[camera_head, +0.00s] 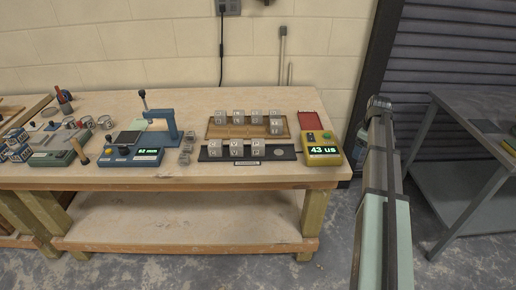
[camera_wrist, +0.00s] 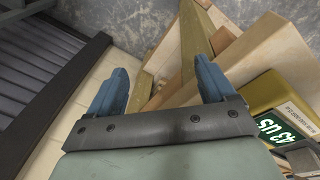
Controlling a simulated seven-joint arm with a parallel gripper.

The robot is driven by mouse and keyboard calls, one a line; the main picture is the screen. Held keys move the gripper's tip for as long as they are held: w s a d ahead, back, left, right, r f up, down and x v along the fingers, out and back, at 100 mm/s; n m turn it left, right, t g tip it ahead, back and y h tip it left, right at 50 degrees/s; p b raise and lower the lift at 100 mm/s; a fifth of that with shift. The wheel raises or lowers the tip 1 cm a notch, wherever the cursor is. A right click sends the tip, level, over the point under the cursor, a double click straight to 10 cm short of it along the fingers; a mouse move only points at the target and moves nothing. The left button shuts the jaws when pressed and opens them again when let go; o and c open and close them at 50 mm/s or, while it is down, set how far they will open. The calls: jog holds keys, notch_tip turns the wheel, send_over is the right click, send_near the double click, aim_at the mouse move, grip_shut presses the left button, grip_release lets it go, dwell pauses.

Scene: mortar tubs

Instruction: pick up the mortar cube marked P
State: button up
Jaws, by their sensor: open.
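The mortar cube that appears to be marked P (camera_head: 257,152) is grey and stands at the right end of a row of three cubes on a black strip. The letters are small, so the reading is not certain. My gripper (camera_wrist: 163,82) shows in the wrist view with its two blue fingers wide apart and nothing between them. It is near the bench's right end, away from the cubes. No cube shows clearly in the wrist view.
A wooden tray (camera_head: 212,132) with several more cubes lies behind the black strip (camera_head: 282,158). A yellow meter (camera_head: 322,159) stands to its right and shows in the wrist view (camera_wrist: 272,92). A blue press (camera_head: 130,156) stands left.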

jog(key=w+a+r+n, duration=0.1)
jog(key=a+r+n, duration=0.1)
jog(key=a+r, duration=0.1)
jog(key=w+a+r+n, duration=0.2)
jog(key=a+r, duration=0.1)
jog(key=a, duration=0.1)
jog(key=w+a+r+n+y, duration=0.1)
jog(key=w+a+r+n, duration=0.1)
jog(key=a+r, duration=0.1)
jog(key=shift+a+n, duration=0.2)
jog(key=shift+n, duration=0.2)
jog(key=shift+n+y, duration=0.6)
jog(key=shift+y, duration=0.2)
jog(key=a, duration=0.3)
jog(key=a+r, duration=0.1)
jog(key=a, duration=0.2)
jog(key=a+r, duration=0.1)
jog(key=a, duration=0.3)
jog(key=shift+s+r, duration=0.15)
jog(key=n+g+y, duration=0.1)
jog(key=g+y, duration=0.1)
send_near(259, 142)
notch_tip(259, 142, up, 3)
jog(key=d, duration=0.2)
jog(key=x, duration=0.9)
jog(key=shift+a+r, duration=0.15)
jog(key=shift+a, duration=0.15)
jog(key=shift+x, duration=2.7)
jog(key=shift+a, duration=0.1)
jog(key=shift+r, duration=0.1)
